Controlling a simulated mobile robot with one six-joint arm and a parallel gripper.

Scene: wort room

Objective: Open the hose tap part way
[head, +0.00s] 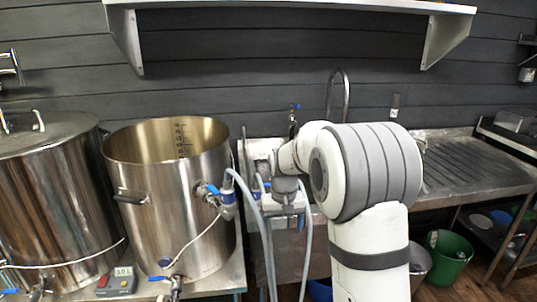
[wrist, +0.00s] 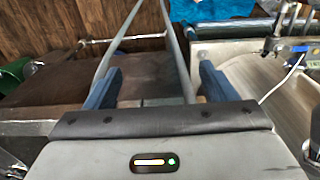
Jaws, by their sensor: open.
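I cannot tell for sure which of these is the hose tap. My gripper (wrist: 160,62) is open, its two blue fingers apart, with nothing gripped. Grey hose lengths (wrist: 181,55) run past the fingers in the wrist view. In the head view my arm partly hides the sink and gripper.
A lidded steel vessel (head: 55,200) stands at the left. A red-and-grey meter (head: 117,281) lies on the bench in front of the pot. A steel draining board (head: 465,165) is at the right, with a green bucket (head: 447,255) below. A shelf (head: 300,5) hangs above.

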